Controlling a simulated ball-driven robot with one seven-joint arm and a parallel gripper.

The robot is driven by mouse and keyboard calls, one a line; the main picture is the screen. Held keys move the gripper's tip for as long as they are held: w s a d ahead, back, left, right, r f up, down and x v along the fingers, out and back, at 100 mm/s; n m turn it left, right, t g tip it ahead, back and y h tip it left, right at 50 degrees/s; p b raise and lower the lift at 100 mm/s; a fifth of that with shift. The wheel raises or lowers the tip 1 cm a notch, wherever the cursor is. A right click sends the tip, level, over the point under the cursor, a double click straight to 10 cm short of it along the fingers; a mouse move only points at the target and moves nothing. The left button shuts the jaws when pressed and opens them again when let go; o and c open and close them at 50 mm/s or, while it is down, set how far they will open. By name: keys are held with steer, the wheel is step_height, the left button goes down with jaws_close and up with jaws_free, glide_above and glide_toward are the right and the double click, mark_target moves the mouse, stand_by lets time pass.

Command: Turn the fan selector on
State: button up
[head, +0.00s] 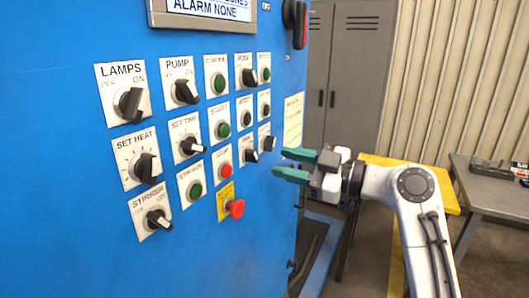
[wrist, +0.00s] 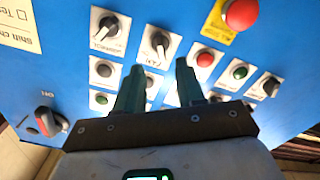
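The fan selector (head: 251,156) is a small black knob on a white plate, low on the blue panel and right of the red stop button. In the wrist view the picture is upside down, and the fan selector (wrist: 158,42) shows just beyond the fingertips. Its black handle is tilted; its off and on marks are too small to read. My gripper (head: 280,162) is open, with two green fingers apart and nothing between them. In the wrist view my gripper (wrist: 158,66) points at the panel around the line of the fan plate, apparently short of the knob.
The red stop button (head: 225,169) and another black selector (head: 267,142) flank the fan selector. A red mushroom button (head: 236,208) on a yellow plate sticks out below. Several more knobs cover the panel. A grey locker (head: 345,75) and a grey table (head: 490,195) stand to the right.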

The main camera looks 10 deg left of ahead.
mark_target(256, 156)
steer(key=p+x, duration=0.2)
steer(key=x, duration=0.5)
steer(key=shift+s, duration=0.1)
steer(key=shift+c, duration=0.3)
jaws_close()
